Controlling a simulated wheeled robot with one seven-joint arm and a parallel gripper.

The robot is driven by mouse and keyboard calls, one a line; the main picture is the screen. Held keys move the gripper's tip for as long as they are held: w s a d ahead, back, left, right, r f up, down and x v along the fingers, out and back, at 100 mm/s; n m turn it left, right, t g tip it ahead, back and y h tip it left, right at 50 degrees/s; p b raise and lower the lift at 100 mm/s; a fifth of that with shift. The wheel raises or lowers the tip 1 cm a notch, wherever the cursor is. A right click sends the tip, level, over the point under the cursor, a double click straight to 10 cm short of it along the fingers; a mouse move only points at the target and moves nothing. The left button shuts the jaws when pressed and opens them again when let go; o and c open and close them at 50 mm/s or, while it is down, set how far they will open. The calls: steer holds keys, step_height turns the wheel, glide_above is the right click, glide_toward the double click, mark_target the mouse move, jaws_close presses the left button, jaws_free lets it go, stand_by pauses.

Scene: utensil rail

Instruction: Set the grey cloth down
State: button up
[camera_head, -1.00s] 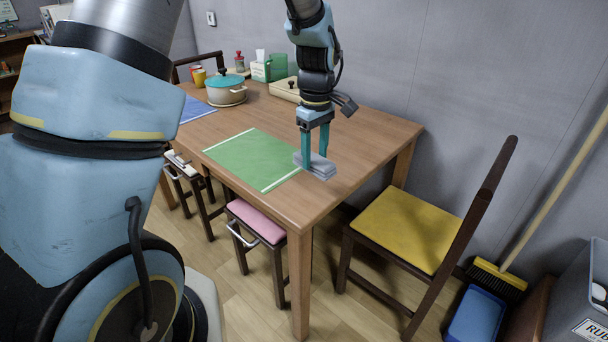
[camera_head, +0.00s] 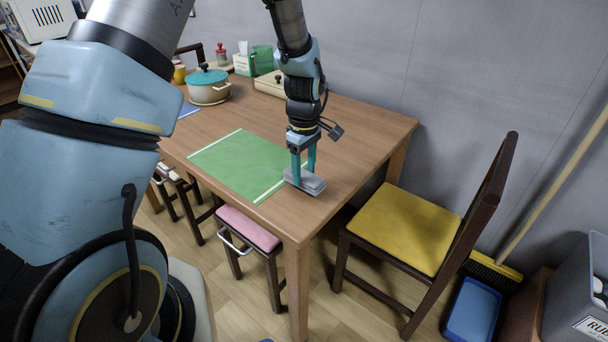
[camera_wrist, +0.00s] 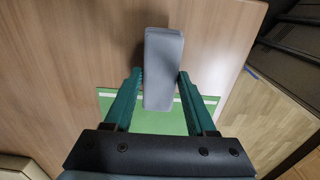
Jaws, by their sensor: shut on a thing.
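The grey cloth (camera_head: 306,181) is a folded, flat block, held between the fingertips of my gripper (camera_head: 304,172) over the near right part of the wooden table (camera_head: 338,178). In the wrist view the cloth (camera_wrist: 163,70) sits lengthwise between the two teal fingers of my gripper (camera_wrist: 161,90). In the head view the cloth is low, by the right edge of the green placemat (camera_head: 235,163). I cannot tell whether its underside touches the table.
A pot with a teal lid (camera_head: 208,86) and a cream box (camera_head: 270,83) stand farther back. A yellow-seated chair (camera_head: 405,230) is at the right, a pink-seated stool (camera_head: 248,228) in front. The tabletop right of the cloth is clear.

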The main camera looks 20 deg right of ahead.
steer(key=shift+f, duration=1)
steer(key=shift+f, duration=0.1)
steer(key=o, duration=1.3)
steer(key=shift+o, duration=0.2)
